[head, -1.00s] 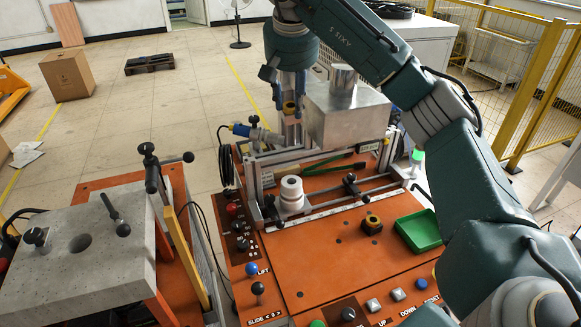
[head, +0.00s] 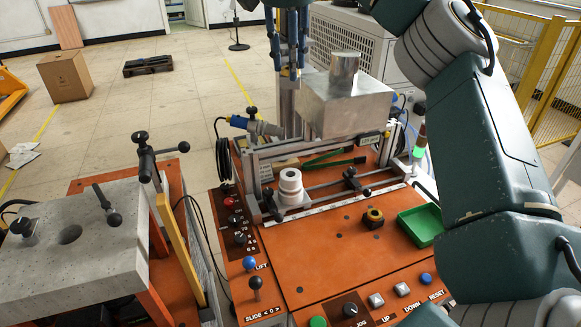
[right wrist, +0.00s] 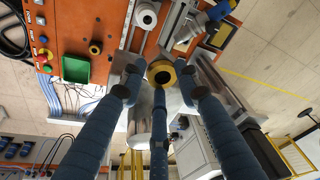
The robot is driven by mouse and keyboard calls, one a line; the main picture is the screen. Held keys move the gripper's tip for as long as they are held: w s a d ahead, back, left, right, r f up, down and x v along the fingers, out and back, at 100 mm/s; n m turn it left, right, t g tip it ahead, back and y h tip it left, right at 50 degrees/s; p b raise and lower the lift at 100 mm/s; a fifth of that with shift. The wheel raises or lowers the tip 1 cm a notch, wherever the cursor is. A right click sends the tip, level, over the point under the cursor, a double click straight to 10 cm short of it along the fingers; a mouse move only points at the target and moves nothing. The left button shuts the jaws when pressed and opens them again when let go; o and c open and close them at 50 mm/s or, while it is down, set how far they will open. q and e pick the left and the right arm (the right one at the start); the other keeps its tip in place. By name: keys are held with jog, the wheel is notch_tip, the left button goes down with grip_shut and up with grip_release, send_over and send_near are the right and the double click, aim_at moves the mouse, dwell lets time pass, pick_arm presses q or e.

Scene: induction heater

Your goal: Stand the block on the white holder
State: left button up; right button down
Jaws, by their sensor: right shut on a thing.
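The white holder (head: 290,188) is a stepped white cylinder upright on the orange machine bench, at the front rail. It also shows near the top of the right wrist view (right wrist: 145,15). My right gripper (head: 288,72) hangs in at the top of the head view, above and behind the holder, its fingers pointing down. The block is apart from the holder. My left gripper is not in view.
A similar brass-and-black piece (head: 373,218) and a green tray (head: 421,225) are on the bench.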

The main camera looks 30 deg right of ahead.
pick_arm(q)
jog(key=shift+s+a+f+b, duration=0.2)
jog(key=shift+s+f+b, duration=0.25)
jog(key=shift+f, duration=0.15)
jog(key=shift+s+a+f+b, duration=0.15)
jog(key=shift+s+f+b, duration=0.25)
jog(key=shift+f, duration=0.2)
pick_arm(e)
jog(key=s+a+x, duration=0.1)
jog(key=x, duration=0.7)
jog(key=s+a+x, duration=0.1)
jog(key=x, duration=0.7)
jog(key=s+a+f+x, duration=0.1)
jog(key=s+x, duration=0.1)
jog(key=x, duration=0.6)
jog(key=shift+a+f, duration=0.15)
jog(key=shift+f, duration=0.05)
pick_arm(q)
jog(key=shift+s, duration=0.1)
pick_arm(e)
jog(key=shift+a+f, duration=0.1)
jog(key=c, duration=1.3)
grip_release()
jog(key=shift+o, duration=0.2)
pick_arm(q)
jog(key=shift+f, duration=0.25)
pick_arm(e)
jog(key=v, duration=1.2)
